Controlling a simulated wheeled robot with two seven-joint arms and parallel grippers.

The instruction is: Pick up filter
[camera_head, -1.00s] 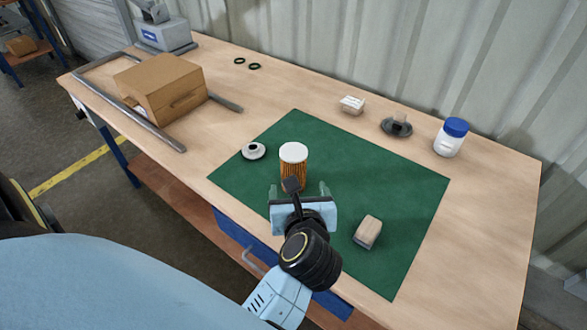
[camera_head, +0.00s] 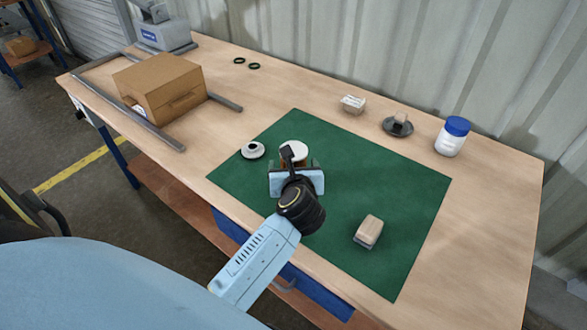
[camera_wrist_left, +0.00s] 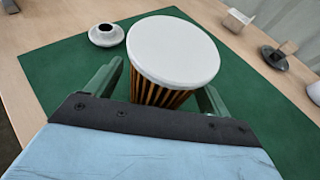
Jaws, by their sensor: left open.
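The filter (camera_head: 293,150) stands upright on the green mat (camera_head: 370,180), its white cap up. My left gripper (camera_head: 295,166) hides most of its body in the head view. The left wrist view shows the filter's round white cap (camera_wrist_left: 173,50) and orange pleated side (camera_wrist_left: 155,95). The open fingers of my left gripper (camera_wrist_left: 155,90) lie on either side of the pleated body, below the cap. I cannot tell whether they touch it. My right gripper is not in view.
A white flanged part (camera_head: 253,150) sits left of the filter. A wooden-topped block (camera_head: 368,231) lies at the mat's right. A cardboard box (camera_head: 160,88), a metal frame (camera_head: 130,110), black rings (camera_head: 247,63), a small white box (camera_head: 352,104), a dark round part (camera_head: 397,125) and a blue-lidded jar (camera_head: 452,136) surround the mat.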

